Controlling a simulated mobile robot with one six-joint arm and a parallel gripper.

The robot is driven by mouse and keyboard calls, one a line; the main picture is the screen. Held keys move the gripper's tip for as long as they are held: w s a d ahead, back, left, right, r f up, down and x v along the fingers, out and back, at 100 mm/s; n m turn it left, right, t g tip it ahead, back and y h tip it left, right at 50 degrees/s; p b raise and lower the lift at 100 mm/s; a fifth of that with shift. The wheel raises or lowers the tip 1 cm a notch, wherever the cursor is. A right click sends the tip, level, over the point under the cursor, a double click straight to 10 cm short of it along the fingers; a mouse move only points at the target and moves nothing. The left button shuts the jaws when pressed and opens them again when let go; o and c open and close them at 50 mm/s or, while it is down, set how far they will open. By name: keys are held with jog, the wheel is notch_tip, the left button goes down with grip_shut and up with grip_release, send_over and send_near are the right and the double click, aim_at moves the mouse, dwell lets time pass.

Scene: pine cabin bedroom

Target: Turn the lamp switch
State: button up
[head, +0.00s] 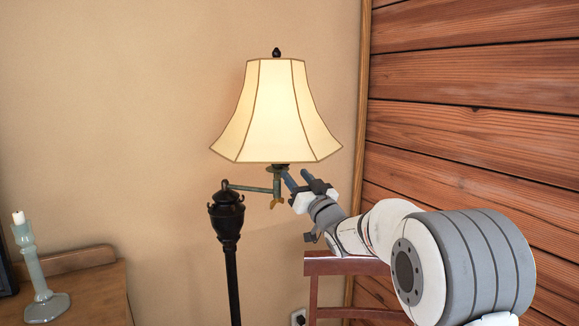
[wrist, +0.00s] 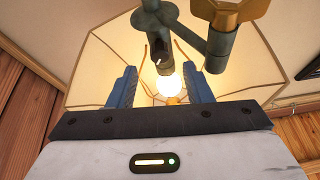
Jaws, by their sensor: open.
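The floor lamp has a cream, dark-edged shade (head: 277,110) on a swing arm from a black post (head: 228,220). The shade glows, and a lit bulb (wrist: 169,84) shows under it in the wrist view. A dark switch knob (wrist: 160,48) with a small white mark sits on the socket stem; it is too small to make out in the head view. My gripper (head: 296,176) is just below the shade, right of the stem. In the wrist view its blue fingers (wrist: 161,78) are apart, with the bulb and socket seen between them. I cannot tell whether they touch the knob.
The lamp's swing arm (head: 248,188) and brass end piece (wrist: 240,12) are close to my gripper. A wooden chair back (head: 340,267) stands below my arm. A plank wall (head: 470,130) is at right. A candlestick (head: 35,270) stands on a dresser at left.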

aim_at(287, 164)
jog(key=shift+p+x, duration=0.35)
jog(key=shift+x, duration=1.9)
jog(key=shift+c, duration=0.3)
jog(key=c, duration=0.9)
